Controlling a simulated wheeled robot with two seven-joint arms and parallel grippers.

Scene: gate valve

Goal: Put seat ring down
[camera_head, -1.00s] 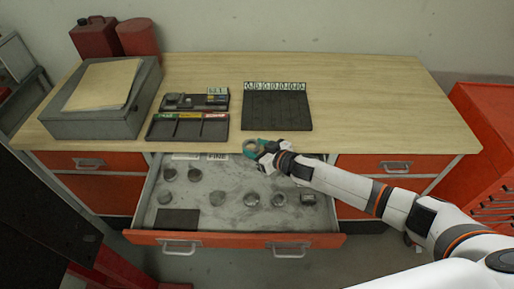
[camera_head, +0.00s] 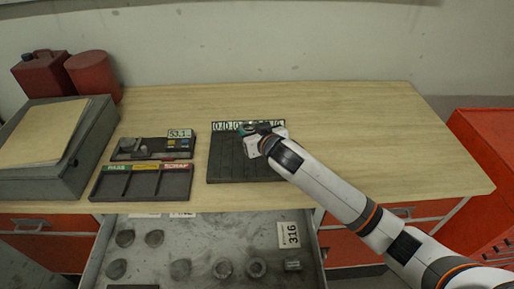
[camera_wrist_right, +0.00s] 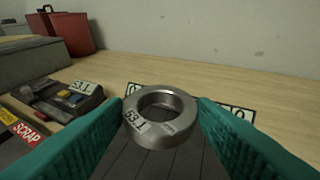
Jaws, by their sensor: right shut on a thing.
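The seat ring (camera_wrist_right: 160,117) is a grey metal ring with a label that seems to read 53.1. In the right wrist view my right gripper (camera_wrist_right: 161,112) is shut on it, with a teal finger on each side. In the head view my right gripper (camera_head: 250,133) is over the back part of the dark slotted rack (camera_head: 225,165), by its row of number labels. The ring is mostly hidden there. I cannot tell whether it touches the rack. My left gripper is not in view.
A gauge with a display reading 53.1 (camera_head: 180,133) and a sorting tray (camera_head: 142,198) with coloured labels stand left of the rack. A grey box (camera_head: 95,140) stands farther left. The open drawer (camera_head: 205,230) below holds several rings. The table (camera_head: 370,140) is clear at right.

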